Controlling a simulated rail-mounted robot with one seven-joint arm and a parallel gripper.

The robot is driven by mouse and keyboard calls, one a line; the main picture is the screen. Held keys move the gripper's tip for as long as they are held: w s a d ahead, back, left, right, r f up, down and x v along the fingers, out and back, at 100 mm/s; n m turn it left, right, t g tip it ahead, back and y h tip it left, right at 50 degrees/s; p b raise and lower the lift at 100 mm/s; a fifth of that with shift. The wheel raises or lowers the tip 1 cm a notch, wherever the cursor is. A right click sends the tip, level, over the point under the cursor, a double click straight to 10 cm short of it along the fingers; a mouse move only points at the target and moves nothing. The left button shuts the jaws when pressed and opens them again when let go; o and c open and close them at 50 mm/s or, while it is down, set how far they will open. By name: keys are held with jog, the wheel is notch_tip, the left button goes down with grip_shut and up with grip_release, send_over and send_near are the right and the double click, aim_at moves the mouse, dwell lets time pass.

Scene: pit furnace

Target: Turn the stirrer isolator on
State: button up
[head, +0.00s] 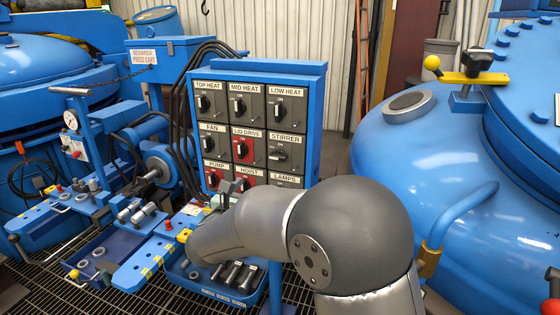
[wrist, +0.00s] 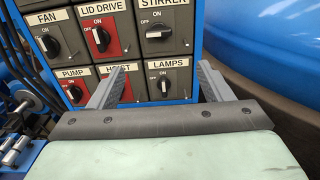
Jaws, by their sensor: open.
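The stirrer isolator (head: 286,150) is a grey switch box with a black rotary knob, in the right column of the blue switch panel (head: 316,110). Its knob lies sideways in the head view. In the wrist view the stirrer isolator (wrist: 166,34) is at the top, its label cut by the frame edge and its knob also sideways, away from the ON mark above it. My gripper (wrist: 163,68) is open and empty. Its fingertips show below the stirrer switch, in front of the hoist and lamps switches, with no visible contact. In the head view my arm hides most of it.
Fan (wrist: 57,42), lid drive (wrist: 104,36), pump (wrist: 80,90) and lamps (wrist: 167,82) switches sit close around. The hoist switch is partly behind the left finger. A large blue vessel (head: 400,165) stands right of the panel; a bench with fittings (head: 135,260) stands left.

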aim_at(277, 157)
jog(key=p+x, duration=0.2)
jog(key=x, duration=1.5)
jog(key=shift+w+a, duration=0.1)
jog(key=shift+w, duration=0.1)
jog(key=c, duration=1)
